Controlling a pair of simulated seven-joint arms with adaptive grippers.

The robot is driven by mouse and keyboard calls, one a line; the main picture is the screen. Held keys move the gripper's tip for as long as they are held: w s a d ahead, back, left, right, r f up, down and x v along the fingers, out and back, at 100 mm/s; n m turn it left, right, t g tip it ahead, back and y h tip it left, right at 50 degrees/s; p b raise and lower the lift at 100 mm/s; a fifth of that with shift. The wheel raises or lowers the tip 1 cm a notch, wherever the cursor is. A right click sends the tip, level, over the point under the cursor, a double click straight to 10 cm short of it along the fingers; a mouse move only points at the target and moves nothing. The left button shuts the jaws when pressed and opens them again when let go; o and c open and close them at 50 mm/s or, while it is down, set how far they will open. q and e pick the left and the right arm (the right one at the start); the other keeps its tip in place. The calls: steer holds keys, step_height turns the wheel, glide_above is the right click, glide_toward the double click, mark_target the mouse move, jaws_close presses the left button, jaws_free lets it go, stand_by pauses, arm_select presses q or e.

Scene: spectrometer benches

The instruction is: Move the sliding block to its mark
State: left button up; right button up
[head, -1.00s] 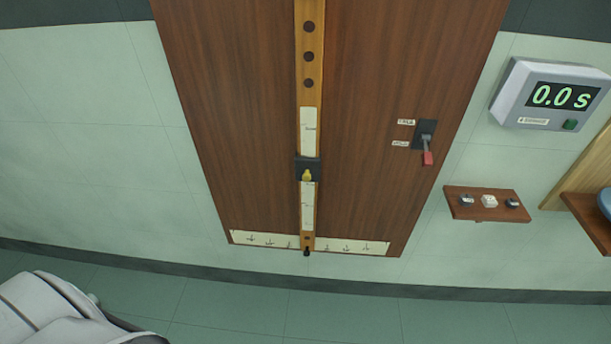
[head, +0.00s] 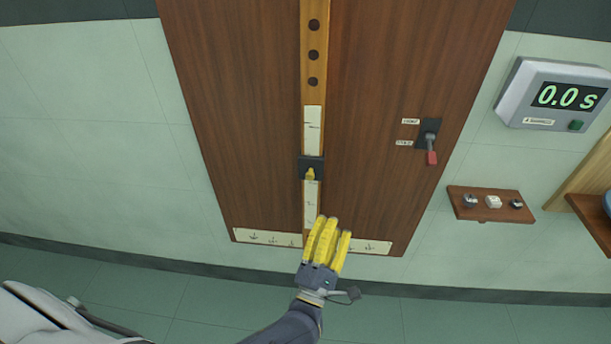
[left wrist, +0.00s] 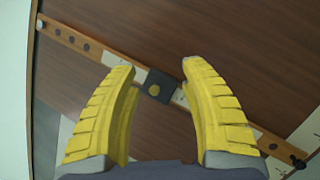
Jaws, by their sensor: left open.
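The sliding block (head: 311,163) is dark with a small yellow knob and sits on a wooden rail (head: 314,95) with pale scale strips, mounted on a brown panel. In the left wrist view the block (left wrist: 155,84) and its knob show between and beyond my yellow fingers. My left gripper (head: 334,226) is over the lower end of the rail, below the block in the head view and apart from it. It is open and empty; in the left wrist view its fingers (left wrist: 158,66) stand wide apart. I cannot tell which scale line is the mark. My right gripper is out of view.
A switch with a red handle (head: 431,157) is on the panel's right side. A grey timer reading 0.0 s (head: 553,95) and a small wooden shelf with little objects (head: 481,213) are further right. A pale marked strip (head: 265,238) runs along the panel's bottom edge.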

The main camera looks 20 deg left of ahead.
mark_target(310, 177)
arm_select(q)
steer(key=s+a+r+n+g+y, duration=0.1)
steer(key=s+a+n+g+y, duration=0.15)
steer(key=n, duration=0.55)
steer(key=s+a+r+n+g+y, duration=0.1)
steer(key=a+n+g+y, duration=0.2)
steer(key=n, duration=0.5)
steer(key=shift+t+h, duration=0.25)
steer(key=shift+t, duration=0.2)
steer(key=x, duration=1.1)
steer(key=a+x, duration=0.1)
steer(key=x, duration=0.5)
steer(key=shift+w+a+r, duration=0.1)
steer(key=shift+r, duration=0.1)
steer(key=shift+o, duration=0.4)
jaws_close()
